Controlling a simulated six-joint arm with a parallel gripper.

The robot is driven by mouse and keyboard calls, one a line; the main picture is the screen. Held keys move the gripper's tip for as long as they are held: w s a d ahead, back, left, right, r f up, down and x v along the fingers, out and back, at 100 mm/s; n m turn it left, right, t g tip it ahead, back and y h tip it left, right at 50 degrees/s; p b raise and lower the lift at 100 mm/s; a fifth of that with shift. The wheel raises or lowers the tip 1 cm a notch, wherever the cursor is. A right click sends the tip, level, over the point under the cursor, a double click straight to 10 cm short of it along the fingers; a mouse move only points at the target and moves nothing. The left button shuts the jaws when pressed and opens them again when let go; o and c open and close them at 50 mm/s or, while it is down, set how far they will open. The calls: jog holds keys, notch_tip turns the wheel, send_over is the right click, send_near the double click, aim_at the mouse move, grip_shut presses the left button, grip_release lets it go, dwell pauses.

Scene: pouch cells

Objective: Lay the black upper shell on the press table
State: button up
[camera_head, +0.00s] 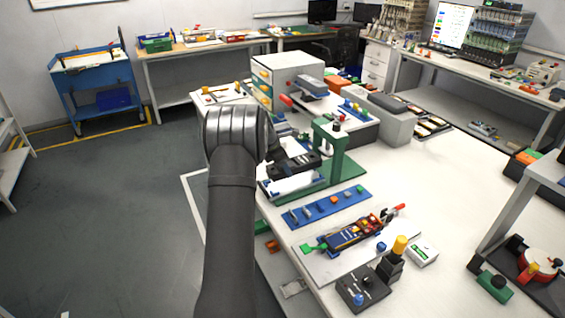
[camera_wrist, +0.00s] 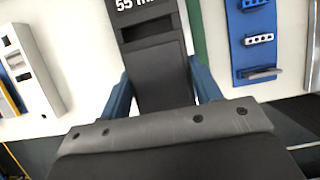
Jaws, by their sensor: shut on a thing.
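My gripper (camera_wrist: 160,92) shows two blue fingers in the wrist view, shut on a black block-like part with white "55" lettering, which I take to be the black upper shell (camera_wrist: 152,48). In the head view the black shell (camera_head: 301,163) is beside the green press frame (camera_head: 331,147), above a white plate (camera_head: 291,186) on the press's base. I cannot tell whether the shell touches the plate. My wrist hides the fingers in the head view.
A blue strip (camera_head: 326,205) with several small parts lies in front of the press. A white cabinet (camera_head: 288,72) stands behind. The table's right middle is clear.

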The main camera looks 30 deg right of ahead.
jog(key=shift+f, duration=1.85)
jog(key=shift+f, duration=0.95)
jog(key=o, duration=1.1)
jog(key=shift+c, duration=0.2)
jog(key=v, duration=1.7)
jog(key=shift+r, duration=0.15)
